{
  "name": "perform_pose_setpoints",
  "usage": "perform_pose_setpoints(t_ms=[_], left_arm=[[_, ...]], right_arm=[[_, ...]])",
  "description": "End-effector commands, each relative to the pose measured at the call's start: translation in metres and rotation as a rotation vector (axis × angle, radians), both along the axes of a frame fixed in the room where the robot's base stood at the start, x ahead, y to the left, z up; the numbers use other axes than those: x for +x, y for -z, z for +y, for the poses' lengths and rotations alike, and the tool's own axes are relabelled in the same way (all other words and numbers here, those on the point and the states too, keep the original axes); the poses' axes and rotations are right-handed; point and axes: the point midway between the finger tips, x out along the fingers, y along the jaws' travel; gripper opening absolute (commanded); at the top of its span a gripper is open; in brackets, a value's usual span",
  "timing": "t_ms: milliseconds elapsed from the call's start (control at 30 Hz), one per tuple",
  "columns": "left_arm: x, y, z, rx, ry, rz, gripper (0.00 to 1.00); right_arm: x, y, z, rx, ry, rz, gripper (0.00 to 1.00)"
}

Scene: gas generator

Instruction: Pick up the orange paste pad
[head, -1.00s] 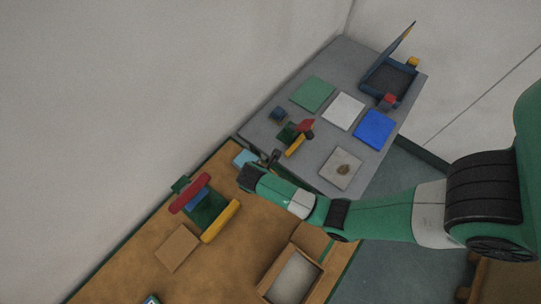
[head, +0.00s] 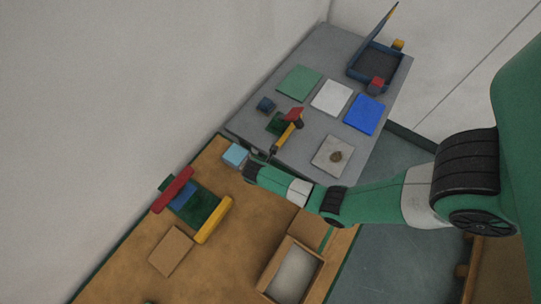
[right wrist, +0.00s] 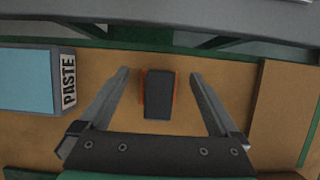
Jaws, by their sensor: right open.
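The orange paste pad (right wrist: 158,95) lies on the wooden table in the right wrist view. It has a dark grey block-shaped top, with orange edges showing at both sides. My right gripper (right wrist: 160,74) is open, with one finger on each side of the pad in the picture and a gap to each. I cannot tell how high the fingers are above the table. In the head view my right gripper (head: 256,160) is at the table's far end, beside the paste box (head: 235,156), and the pad cannot be made out there. My left gripper is not in view.
The light blue paste box (right wrist: 32,80) stands left of the fingers. A wooden tray (head: 270,283), a flat brown pad (head: 171,251) and a red-and-yellow-ended fixture (head: 205,207) are nearer. A grey table (head: 300,150) with coloured mats adjoins the far end.

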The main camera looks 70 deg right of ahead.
Motion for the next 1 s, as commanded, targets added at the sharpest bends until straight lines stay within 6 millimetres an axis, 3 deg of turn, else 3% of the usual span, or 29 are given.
perform_pose_setpoints(t_ms=[67, 300, 800, 1000], left_arm=[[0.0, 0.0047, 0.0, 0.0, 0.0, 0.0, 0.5], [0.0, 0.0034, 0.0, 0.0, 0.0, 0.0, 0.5], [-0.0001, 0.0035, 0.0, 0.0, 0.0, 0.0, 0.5], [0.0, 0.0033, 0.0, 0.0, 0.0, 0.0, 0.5]], right_arm=[[-0.0009, 0.0087, -0.0031, 0.0, 0.001, 0.0, 0.97], [-0.0009, 0.0085, -0.0035, 0.0, 0.0, -0.001, 0.96], [-0.0008, 0.0083, -0.0035, 0.0, 0.0, -0.001, 0.07], [-0.0008, 0.008, -0.0034, -0.001, -0.001, -0.002, 0.07]])
